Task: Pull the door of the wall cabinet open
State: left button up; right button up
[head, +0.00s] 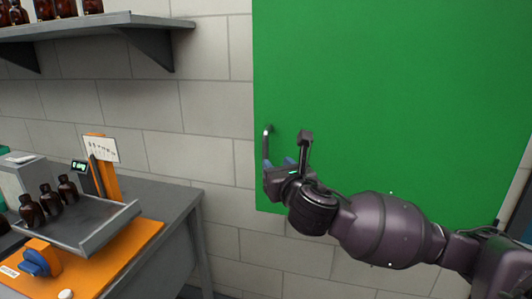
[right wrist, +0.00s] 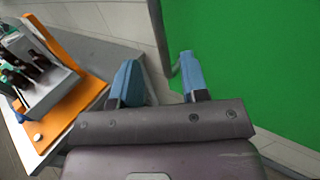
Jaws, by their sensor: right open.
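The wall cabinet's door (head: 400,100) is a large flat green panel, and it looks shut. Its grey vertical bar handle (head: 267,146) is near the door's lower left edge. My right gripper (head: 281,163) is open, with its blue fingers up close to the handle. In the right wrist view the green door (right wrist: 250,70) fills the right side. There the handle (right wrist: 161,42) appears between the two fingertips of my right gripper (right wrist: 158,70). I cannot tell whether either finger touches it. My left gripper is not in view.
A grey table (head: 165,205) at the left holds an orange board (head: 130,255) and a grey tray (head: 108,225) with several amber bottles. A wall shelf (head: 100,22) above holds more bottles. The wall between table and cabinet is bare.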

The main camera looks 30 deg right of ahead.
aim_at(267, 154)
jog(key=x, duration=0.8)
jog(key=shift+w+d+f, duration=0.1)
jog(key=shift+w, duration=0.3)
grip_shut()
